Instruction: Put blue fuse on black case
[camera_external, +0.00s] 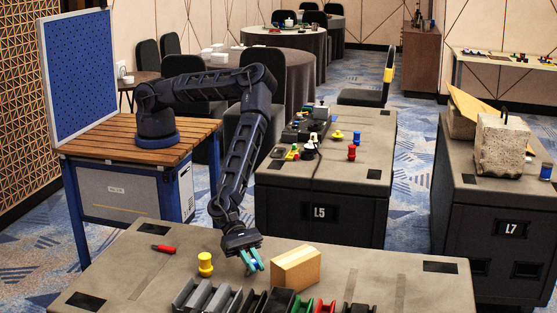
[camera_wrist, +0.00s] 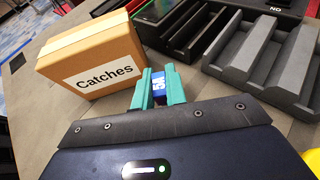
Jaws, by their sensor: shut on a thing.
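My gripper (camera_external: 251,262) has teal fingers and points down over the near grey table, left of the cardboard box. In the wrist view its fingers (camera_wrist: 159,76) are closed on both sides of a small blue fuse (camera_wrist: 158,88) marked "5A". In the external view the fuse is mostly hidden between the fingers. Black cases or trays stand along the near table edge: a black box (camera_external: 279,302) shows in the external view, and a black tray (camera_wrist: 196,28) in the wrist view. I cannot tell which one is the named black case.
The cardboard box (camera_external: 296,268) labelled "Catches" (camera_wrist: 92,62) stands close beside my gripper. Grey trays (camera_external: 204,297) lie at the table's front, with green and red bins (camera_external: 325,306) to the right. A yellow knob (camera_external: 205,264) and red object (camera_external: 163,249) are left. The table's right side is clear.

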